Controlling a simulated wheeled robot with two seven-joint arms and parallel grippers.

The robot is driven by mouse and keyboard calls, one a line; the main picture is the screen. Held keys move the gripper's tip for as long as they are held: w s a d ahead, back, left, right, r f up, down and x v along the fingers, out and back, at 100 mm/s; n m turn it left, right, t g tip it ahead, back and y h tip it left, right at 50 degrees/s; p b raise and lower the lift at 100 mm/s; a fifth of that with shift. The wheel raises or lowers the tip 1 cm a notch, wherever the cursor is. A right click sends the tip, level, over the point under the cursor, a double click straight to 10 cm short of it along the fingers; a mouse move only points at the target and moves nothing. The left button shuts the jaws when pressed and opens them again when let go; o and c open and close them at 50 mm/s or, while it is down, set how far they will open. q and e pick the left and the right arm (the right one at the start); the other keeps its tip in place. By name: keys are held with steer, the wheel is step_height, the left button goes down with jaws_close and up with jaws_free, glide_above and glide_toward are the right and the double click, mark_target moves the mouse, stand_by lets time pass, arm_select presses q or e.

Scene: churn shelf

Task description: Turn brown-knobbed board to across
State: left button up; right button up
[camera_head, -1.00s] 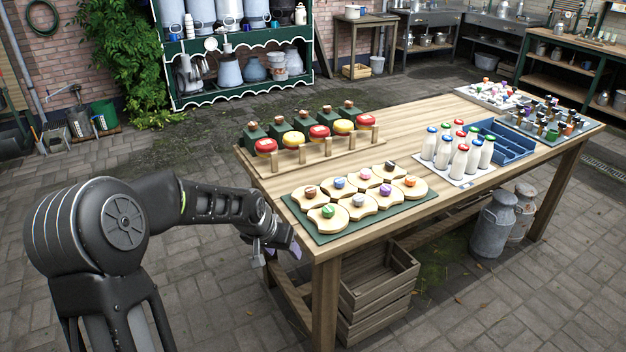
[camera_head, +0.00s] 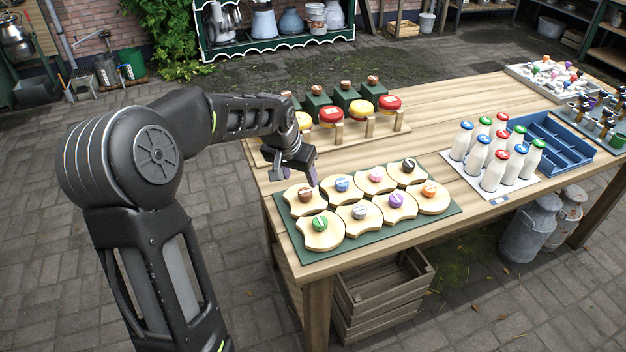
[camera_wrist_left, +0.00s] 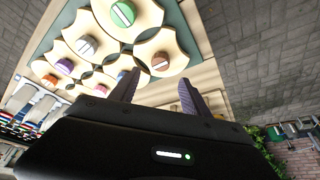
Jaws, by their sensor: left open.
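The brown-knobbed board (camera_head: 297,206) is a pale wooden piece with a scalloped outline at the left of the back row on the green mat (camera_head: 390,227). Its brown knob (camera_wrist_left: 160,61) has a light stripe in the left wrist view. My left gripper (camera_head: 299,174) is open and empty, just behind and above this board, with its fingers pointing down. In the left wrist view its two fingers (camera_wrist_left: 157,90) are apart, with the brown knob beyond them. The green-knobbed board (camera_head: 319,232) lies in front of the brown-knobbed one. My right gripper is not in view.
More boards with blue, pink, black, white, purple and orange knobs fill the mat. Behind stands a wooden rack (camera_head: 370,130) with red and yellow rounds, partly hidden by my arm. Milk bottles (camera_head: 497,165) and a blue crate (camera_head: 550,145) stand to the right.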

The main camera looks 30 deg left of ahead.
mark_target(305, 192)
arm_select(q)
steer(key=shift+p+x, duration=0.8)
steer(key=shift+x, duration=3.05)
steer(key=shift+s, duration=0.1)
steer(key=shift+c, duration=0.5)
jaws_close()
